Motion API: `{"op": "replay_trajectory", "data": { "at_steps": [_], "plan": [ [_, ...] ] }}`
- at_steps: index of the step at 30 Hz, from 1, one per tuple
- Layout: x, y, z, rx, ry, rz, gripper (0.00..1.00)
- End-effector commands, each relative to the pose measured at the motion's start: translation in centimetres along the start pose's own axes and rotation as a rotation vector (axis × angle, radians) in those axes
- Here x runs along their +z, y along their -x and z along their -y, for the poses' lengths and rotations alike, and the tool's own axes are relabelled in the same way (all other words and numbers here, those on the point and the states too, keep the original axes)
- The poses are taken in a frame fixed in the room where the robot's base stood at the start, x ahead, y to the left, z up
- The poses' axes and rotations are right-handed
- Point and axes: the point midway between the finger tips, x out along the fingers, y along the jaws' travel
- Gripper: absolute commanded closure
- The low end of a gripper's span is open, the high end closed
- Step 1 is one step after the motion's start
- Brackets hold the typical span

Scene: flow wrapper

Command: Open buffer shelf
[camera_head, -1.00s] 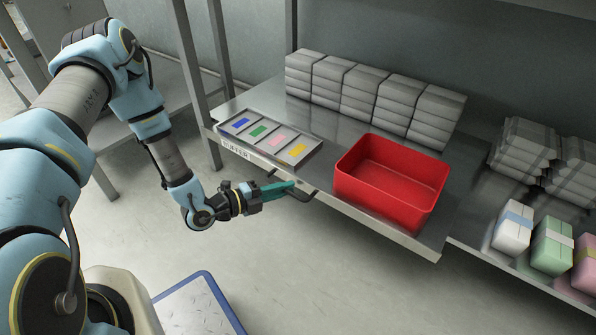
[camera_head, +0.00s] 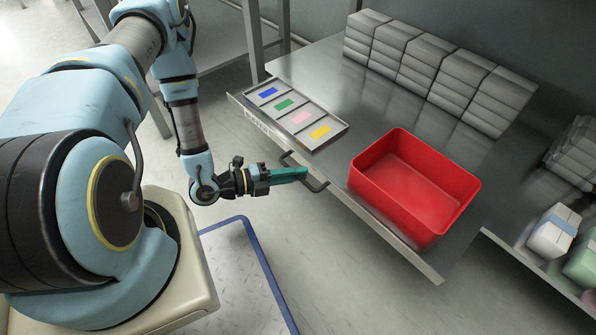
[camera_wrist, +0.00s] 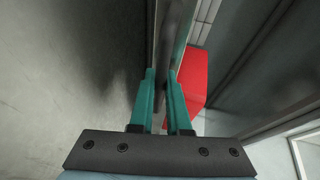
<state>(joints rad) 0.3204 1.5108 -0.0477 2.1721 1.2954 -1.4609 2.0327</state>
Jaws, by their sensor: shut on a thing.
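The buffer shelf (camera_head: 330,80) is a grey metal board with a label on its front edge, partly blurred. Its dark bar handle (camera_head: 318,184) sticks out from the front edge. My gripper (camera_head: 304,173) has teal fingers shut on the handle from the front. In the wrist view, the fingers (camera_wrist: 160,95) close around a narrow dark bar, and the exact contact is partly hidden. The shelf's front edge stands well forward of the neighbouring shelf (camera_head: 510,246) on the right.
On the buffer shelf are a red bin (camera_head: 374,186), a tray (camera_head: 282,123) with blue, green, pink and yellow patches, and several grey stacks (camera_head: 425,65). Packs (camera_head: 553,232) lie on the neighbouring shelf. A blue-edged platform (camera_head: 235,265) is on the floor. Bare floor lies before the shelf.

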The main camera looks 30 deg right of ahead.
Motion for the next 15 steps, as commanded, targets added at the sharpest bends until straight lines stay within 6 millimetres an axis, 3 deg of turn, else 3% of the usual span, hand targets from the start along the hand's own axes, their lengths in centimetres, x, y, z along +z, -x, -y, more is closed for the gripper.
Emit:
{"op": "replay_trajectory", "data": {
  "at_steps": [3, 4, 11, 15],
  "plan": [
    [0.02, 0.01, -0.05, 0.001, 0.0, 0.0, 1.0],
    [0.03, 0.01, -0.05, 0.002, 0.0, 0.0, 0.83],
    [0.03, -0.01, -0.03, 0.001, 0.0, 0.0, 0.57],
    [0.03, -0.02, -0.02, 0.001, 0.0, 0.0, 0.55]
  ]
}}
